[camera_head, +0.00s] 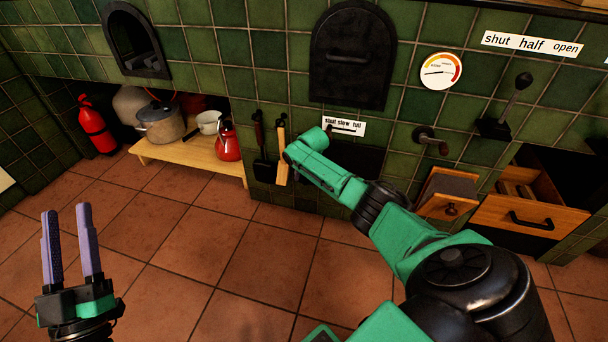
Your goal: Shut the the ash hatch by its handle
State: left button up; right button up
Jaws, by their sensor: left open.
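A dark opening (362,158) sits low in the green tiled wall, below the "shut slow full" label. My right arm crosses in front of it, so I cannot tell how an ash hatch there stands. No handle of it shows. A black arched door (350,60) with a bar handle is shut above it. To the right, a wood-edged flap or bin (450,188) with a round knob tilts out of the wall. My left gripper (68,210) is open and empty over the floor at the left, far from the wall. My right gripper is hidden beyond its green arm link.
A wooden drawer (540,212) stands open at the right. Levers (517,85) and a dial (440,71) are on the wall. A low bench (190,157) holds a pot and red kettle (228,142); a red extinguisher (95,125) stands beside it. The middle floor is clear.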

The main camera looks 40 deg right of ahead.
dwell(0.4)
jog(key=shift+r, duration=0.1)
pick_arm(q)
notch_tip(320, 180, down, 13)
jog(key=d+g+y+p, duration=0.1)
jog(key=d+g+p, duration=0.1)
jog(key=g, duration=0.2)
pick_arm(e)
jog(key=shift+s+r, duration=0.25)
jog(key=shift+r, duration=0.3)
jog(key=shift+p+v, duration=0.4)
jog(key=shift+v, duration=0.35)
pick_arm(q)
jog(key=s+f+n+g+y+p, duration=0.25)
jog(key=s+f+g, duration=0.55)
jog(key=s+f, duration=0.7)
jog(key=shift+m+g+h, duration=0.4)
jog(key=shift+m+h, duration=0.05)
jog(key=shift+m, duration=0.3)
jog(key=r+p, duration=0.1)
jog(key=w+r+p, duration=0.1)
jog(key=p, duration=0.1)
jog(key=w+r+p, duration=0.1)
jog(key=r+p, duration=0.1)
jog(key=shift+w+d, duration=0.2)
jog(key=shift+d, duration=0.1)
pick_arm(e)
jog(key=v, duration=1.1)
jog(key=shift+r, duration=0.2)
jog(key=shift+s+a, duration=0.1)
